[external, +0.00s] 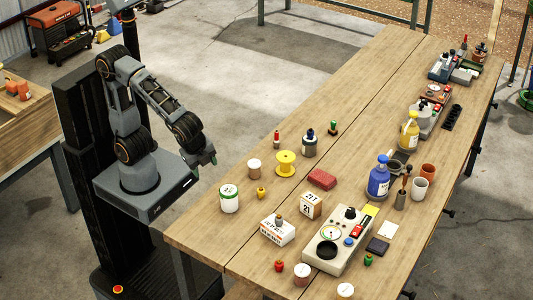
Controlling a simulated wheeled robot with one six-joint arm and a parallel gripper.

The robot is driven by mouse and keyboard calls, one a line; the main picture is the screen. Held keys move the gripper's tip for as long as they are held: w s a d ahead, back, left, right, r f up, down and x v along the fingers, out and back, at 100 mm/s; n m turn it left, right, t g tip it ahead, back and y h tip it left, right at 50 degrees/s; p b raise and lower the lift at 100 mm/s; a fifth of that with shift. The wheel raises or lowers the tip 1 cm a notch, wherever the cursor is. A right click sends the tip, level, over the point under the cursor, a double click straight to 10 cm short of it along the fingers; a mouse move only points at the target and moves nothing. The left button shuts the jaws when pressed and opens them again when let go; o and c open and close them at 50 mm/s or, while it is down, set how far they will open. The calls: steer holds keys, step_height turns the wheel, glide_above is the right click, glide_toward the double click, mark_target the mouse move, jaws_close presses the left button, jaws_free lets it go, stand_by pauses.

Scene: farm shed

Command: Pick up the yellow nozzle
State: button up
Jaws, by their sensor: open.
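A small yellow piece (261,193), which looks like the yellow nozzle, stands on the wooden table near its left edge. It is just right of a white tin with a green label (229,198) and below a yellow spool (286,163). My gripper (203,166) is open and empty. It hangs off the table's left edge, to the left of and above the yellow piece in the picture, well apart from it.
A beige jar (254,169) stands between spool and tin. A red block (321,179), white boxes (277,231) and a gauge panel (337,241) lie to the right. Bottles (378,178) line the far side. The table's upper left stretch (335,95) is clear.

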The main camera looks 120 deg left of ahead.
mark_target(260, 190)
steer(key=w+f+m+g+y, duration=0.1)
steer(key=w+m, duration=0.1)
steer(key=w+a+f+m+g+y, duration=0.1)
steer(key=w+f+y, duration=0.1)
steer(key=w, duration=0.1)
steer(key=w+a+f+m+y, duration=0.1)
steer(key=w+m, duration=0.1)
steer(key=w, duration=0.1)
steer(key=shift+a+f+m+g+y, duration=0.1)
steer(key=shift+f+m+g+y, duration=0.1)
steer(key=shift+m+g+y, duration=0.15)
steer(key=w+f+m+y, duration=0.1)
steer(key=w, duration=0.1)
steer(key=w+f+m+y, duration=0.2)
steer(key=w+f+m+g+y+b, duration=0.1)
steer(key=w, duration=0.1)
steer(key=shift+w+f+m+y, duration=0.2)
steer(key=shift+f+m+y, duration=0.05)
steer(key=shift+f+y, duration=0.1)
steer(key=shift+w+f, duration=0.2)
steer(key=shift+f, duration=0.05)
steer(key=shift+f+m, duration=0.25)
steer(key=shift+m, duration=0.05)
steer(key=p+x, duration=0.1)
steer(key=x, duration=1.2)
steer(key=shift+w+a+r+p, duration=0.1)
steer(key=shift+w+a+p, duration=0.05)
steer(key=shift+a+p, duration=0.2)
steer(key=shift+y, duration=0.3)
steer(key=c, duration=1)
